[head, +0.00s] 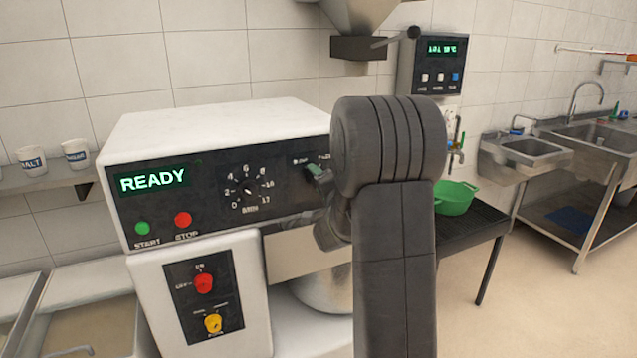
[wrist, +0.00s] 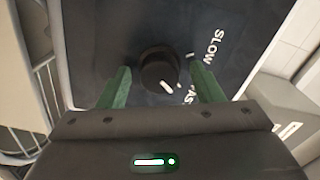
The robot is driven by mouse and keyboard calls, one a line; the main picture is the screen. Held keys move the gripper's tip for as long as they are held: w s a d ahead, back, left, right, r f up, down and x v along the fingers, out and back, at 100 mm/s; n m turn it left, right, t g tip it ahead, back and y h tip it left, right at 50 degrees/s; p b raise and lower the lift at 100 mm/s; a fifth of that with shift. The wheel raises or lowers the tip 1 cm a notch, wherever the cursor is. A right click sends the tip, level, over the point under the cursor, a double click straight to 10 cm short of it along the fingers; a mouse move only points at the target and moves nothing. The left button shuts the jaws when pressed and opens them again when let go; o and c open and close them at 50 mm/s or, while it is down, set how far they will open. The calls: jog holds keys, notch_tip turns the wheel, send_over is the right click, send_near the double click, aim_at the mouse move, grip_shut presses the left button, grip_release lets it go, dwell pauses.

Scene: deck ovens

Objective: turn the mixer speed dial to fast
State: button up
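The mixer speed dial (wrist: 157,68) is a round black knob on the dark panel in the wrist view. A white line on it points to the lower right. The SLOW label (wrist: 214,48) is right of the dial; the FAST label (wrist: 191,94) below it is partly covered by a finger. My gripper (wrist: 160,80) is open, its green fingers on either side of the dial with a visible gap at each. In the head view my gripper (head: 315,172) is at the right end of the mixer panel, and my arm hides the dial.
The mixer's panel has a READY display (head: 153,180), a green start button (head: 142,228), a red stop button (head: 183,219) and a timer dial (head: 249,191). Below are a red knob (head: 203,283) and a yellow knob (head: 213,323). A green bowl (head: 455,198) stands to the right.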

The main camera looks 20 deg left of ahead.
jog(key=shift+s+d, duration=0.1)
jog(key=b+v, duration=0.2)
jog(key=v, duration=1.1)
jog(key=shift+s+d, duration=0.2)
jog(key=shift+d, duration=0.05)
jog(key=p+x, duration=0.2)
jog(key=x, duration=1.2)
jog(key=shift+s, duration=0.1)
